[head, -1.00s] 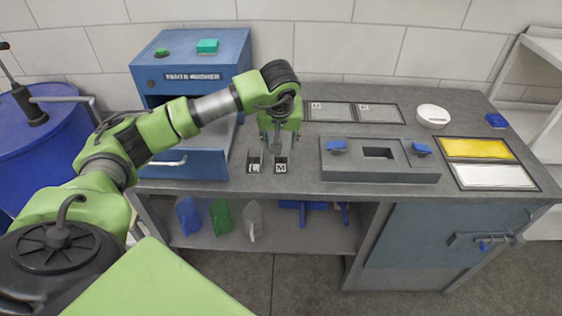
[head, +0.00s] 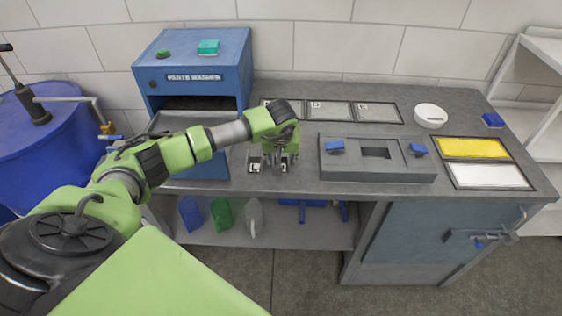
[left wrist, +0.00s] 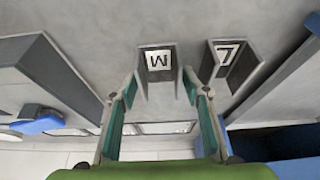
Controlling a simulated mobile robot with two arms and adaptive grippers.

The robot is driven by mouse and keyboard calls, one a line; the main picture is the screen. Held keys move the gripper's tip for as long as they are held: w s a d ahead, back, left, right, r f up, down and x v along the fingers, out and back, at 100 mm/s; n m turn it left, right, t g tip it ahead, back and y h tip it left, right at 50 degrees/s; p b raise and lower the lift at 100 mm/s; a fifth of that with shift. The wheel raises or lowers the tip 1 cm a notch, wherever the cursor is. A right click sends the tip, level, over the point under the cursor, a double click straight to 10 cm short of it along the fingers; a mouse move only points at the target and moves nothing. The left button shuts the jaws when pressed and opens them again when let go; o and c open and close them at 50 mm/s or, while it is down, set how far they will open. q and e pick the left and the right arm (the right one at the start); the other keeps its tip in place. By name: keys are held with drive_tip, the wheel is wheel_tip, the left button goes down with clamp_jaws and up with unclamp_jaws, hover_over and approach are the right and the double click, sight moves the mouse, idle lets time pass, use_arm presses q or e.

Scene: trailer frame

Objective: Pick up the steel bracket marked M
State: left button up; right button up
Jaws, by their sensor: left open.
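The steel bracket marked M (left wrist: 158,62) stands on the grey bench top in the left wrist view, its letter on a white label. In the head view it is the right one of two small brackets (head: 284,168), partly covered by my gripper. My left gripper (left wrist: 161,88) is open and empty. Its teal-padded fingers reach to either side of the M bracket, with the tips close to it; I cannot tell whether they touch. The similar bracket marked L (left wrist: 231,58) stands beside it, close to one finger. My right gripper is not in view.
A grey fixture (head: 378,172) with blue clamps lies to the right. Framed panels (head: 330,111) are behind; a white round dish (head: 431,113) and yellow tray (head: 470,148) are further right.

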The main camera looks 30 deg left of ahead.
use_arm(q)
drive_tip(key=c, duration=1.2)
drive_tip(key=shift+o, duration=0.2)
drive_tip(key=shift+w+r, duration=0.1)
drive_tip(key=shift+r, duration=0.05)
